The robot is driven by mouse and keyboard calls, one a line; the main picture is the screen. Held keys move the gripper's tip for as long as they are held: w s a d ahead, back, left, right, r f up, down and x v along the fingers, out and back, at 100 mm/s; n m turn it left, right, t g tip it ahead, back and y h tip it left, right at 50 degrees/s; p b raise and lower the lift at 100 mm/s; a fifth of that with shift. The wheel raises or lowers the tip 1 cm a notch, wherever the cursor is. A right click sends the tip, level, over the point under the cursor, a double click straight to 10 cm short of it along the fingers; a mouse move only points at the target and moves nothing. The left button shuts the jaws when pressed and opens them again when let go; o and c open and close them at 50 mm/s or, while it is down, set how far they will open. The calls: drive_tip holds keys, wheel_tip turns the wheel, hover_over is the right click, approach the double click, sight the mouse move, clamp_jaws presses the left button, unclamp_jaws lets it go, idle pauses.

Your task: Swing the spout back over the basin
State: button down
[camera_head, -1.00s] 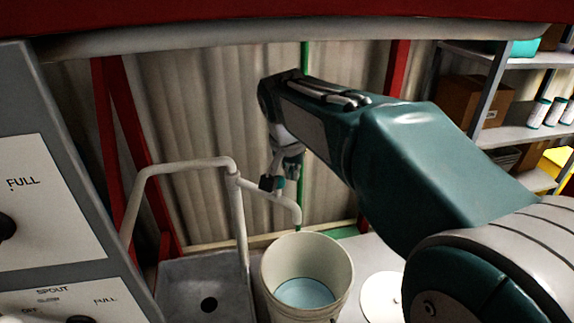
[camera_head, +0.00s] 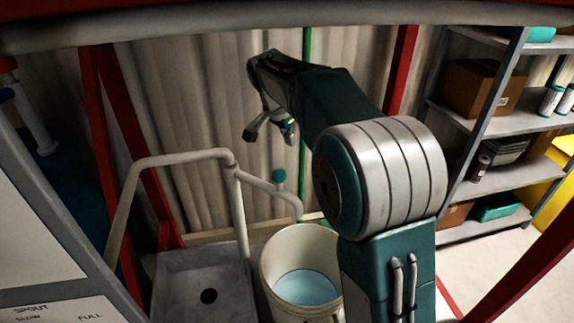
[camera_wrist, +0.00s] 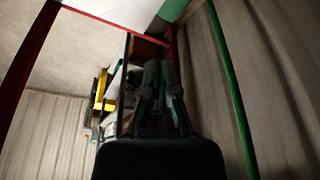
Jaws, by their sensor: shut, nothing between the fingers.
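The spout (camera_head: 262,187) is a pale pipe on a thin upright, with a round teal knob (camera_head: 279,176) on top of it. It points right, and its bent tip is over the back rim of a white bucket (camera_head: 272,270). The grey basin (camera_head: 180,282), with a dark drain hole, is left of the bucket, and the tip is not over it. My gripper (camera_head: 272,130) is shut and empty, above the spout and apart from the knob. In the wrist view its dark fingers (camera_wrist: 160,85) lie close together with nothing held.
The bucket holds pale blue liquid. A grey control panel (camera_head: 70,305) fills the lower left. Red posts (camera_head: 118,130) and a green pole (camera_head: 304,160) stand by the corrugated wall. Shelves (camera_head: 500,185) with boxes are at right. Air above the basin is clear.

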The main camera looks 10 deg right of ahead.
wheel_tip(320, 180, down, 9)
drive_tip(key=shift+s+a+r, duration=0.15)
drive_tip(key=shift+s+a, duration=0.1)
drive_tip(key=shift+a, duration=0.1)
idle(0.4)
